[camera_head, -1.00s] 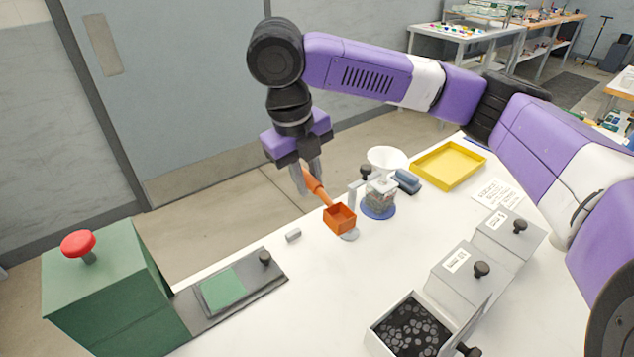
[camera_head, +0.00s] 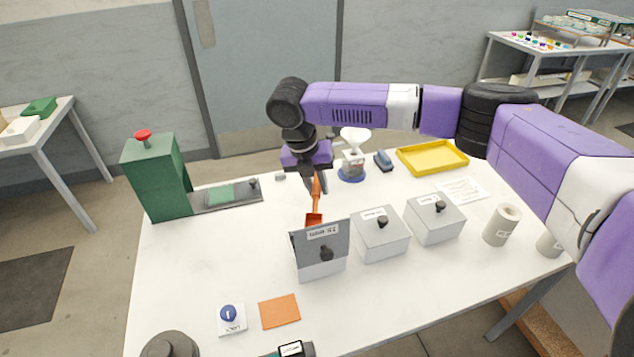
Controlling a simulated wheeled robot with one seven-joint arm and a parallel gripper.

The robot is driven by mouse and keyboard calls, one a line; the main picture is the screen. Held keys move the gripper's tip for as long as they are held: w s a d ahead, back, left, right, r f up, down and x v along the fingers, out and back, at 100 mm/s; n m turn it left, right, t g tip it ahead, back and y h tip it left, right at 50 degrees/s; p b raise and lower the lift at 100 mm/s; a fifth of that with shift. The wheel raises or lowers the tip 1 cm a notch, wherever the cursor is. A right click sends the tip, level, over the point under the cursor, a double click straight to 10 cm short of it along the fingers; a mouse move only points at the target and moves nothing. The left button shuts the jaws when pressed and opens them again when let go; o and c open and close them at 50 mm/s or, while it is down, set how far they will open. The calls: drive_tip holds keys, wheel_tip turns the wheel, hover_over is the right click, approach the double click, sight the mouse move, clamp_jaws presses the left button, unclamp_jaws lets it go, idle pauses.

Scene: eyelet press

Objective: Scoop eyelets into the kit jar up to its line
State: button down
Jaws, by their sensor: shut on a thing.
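My gripper (camera_head: 316,188) is shut on the handle of an orange scoop (camera_head: 314,219), which points down. The scoop's bowl is just behind the top edge of the raised lid (camera_head: 321,250) of the left grey bin (camera_head: 321,272). The lid hides the bin's inside and any eyelets there; I cannot tell whether the bowl is over or in it. The kit jar (camera_head: 351,166), with a white funnel (camera_head: 355,138) above it, stands on a blue base (camera_head: 350,175) behind and right of the scoop. Its fill line is too small to see.
Two closed grey bins (camera_head: 381,240) (camera_head: 436,225) stand to the right. A green press (camera_head: 157,180) is at the left. A yellow tray (camera_head: 432,157) and a blue object (camera_head: 383,160) are at the back. An orange mat (camera_head: 279,311) lies in front. The left-middle tabletop is clear.

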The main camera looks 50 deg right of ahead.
sight(315, 196)
drive_tip(key=shift+s, duration=0.2)
drive_tip(key=shift+s+a+f+h+b, duration=0.15)
drive_tip(key=shift+a+f+h+b, duration=0.15)
drive_tip(key=shift+b, duration=0.15)
drive_tip(key=f+t+h+b, duration=0.1)
drive_tip(key=b, duration=0.2)
drive_tip(key=s+a+t+h+b, duration=0.1)
drive_tip(key=b, duration=0.2)
drive_tip(key=shift+f+h, duration=0.35)
drive_tip(key=shift+h, duration=0.05)
drive_tip(key=shift+w+f+b, duration=0.1)
drive_tip(key=shift+f+b, duration=1.25)
drive_tip(key=shift+f, duration=2.1)
drive_tip(key=shift+s+a+f, duration=0.15)
drive_tip(key=shift+s+f, duration=0.05)
drive_tip(key=shift+f, duration=0.05)
drive_tip(key=shift+r, duration=0.15)
